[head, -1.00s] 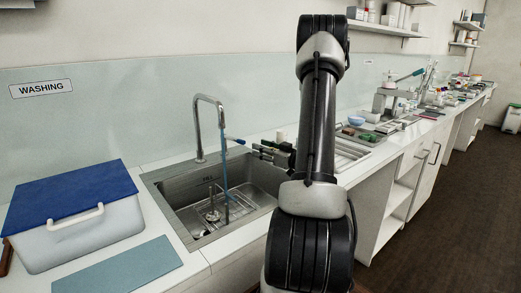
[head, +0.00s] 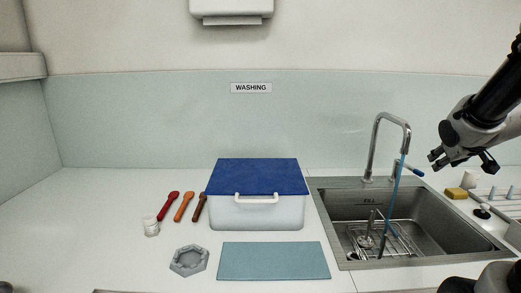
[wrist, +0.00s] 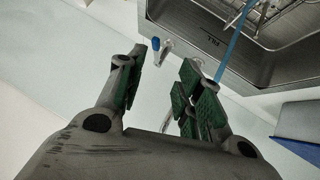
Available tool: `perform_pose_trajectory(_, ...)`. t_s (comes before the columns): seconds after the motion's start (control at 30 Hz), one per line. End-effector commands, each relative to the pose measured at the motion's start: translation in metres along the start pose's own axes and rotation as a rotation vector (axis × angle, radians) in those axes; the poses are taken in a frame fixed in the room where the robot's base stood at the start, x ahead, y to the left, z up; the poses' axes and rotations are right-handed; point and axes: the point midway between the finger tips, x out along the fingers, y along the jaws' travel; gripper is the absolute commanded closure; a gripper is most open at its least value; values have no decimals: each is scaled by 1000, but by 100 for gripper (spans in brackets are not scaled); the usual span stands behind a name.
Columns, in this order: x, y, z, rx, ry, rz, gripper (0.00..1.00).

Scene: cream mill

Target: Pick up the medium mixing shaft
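An upright metal shaft with a round base (head: 368,228) stands on a wire rack (head: 398,243) in the sink; it may be a mixing shaft, but I cannot tell its size class. My gripper (head: 463,162) hangs in the air at the right of the head view, above and right of the sink. In the wrist view my gripper (wrist: 160,78) has its green-padded fingers apart, with nothing held between them. The wrist view shows the sink (wrist: 268,58) and part of the rack at its upper right edge; the whole shaft cannot be made out there.
A tap (head: 375,145) with a blue stream or tube rises behind the sink. The far left counter is clear.

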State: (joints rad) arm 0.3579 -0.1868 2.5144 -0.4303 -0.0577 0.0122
Motion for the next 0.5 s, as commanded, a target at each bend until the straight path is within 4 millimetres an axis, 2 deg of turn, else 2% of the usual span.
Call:
perform_pose_trajectory(0.03,-27,-13,2,17,-36,-6,64)
perform_pose_trajectory(0.1,-62,-33,18,53,-118,-31,64)
perform_pose_trajectory(0.2,-110,-65,48,97,-229,-97,64)
perform_pose_trajectory(0.3,-149,-93,76,119,-320,-175,64)
perform_pose_trajectory(0.4,-176,-112,98,124,-387,-239,64)
perform_pose_trajectory(0.5,-191,-122,111,124,-424,-275,67)
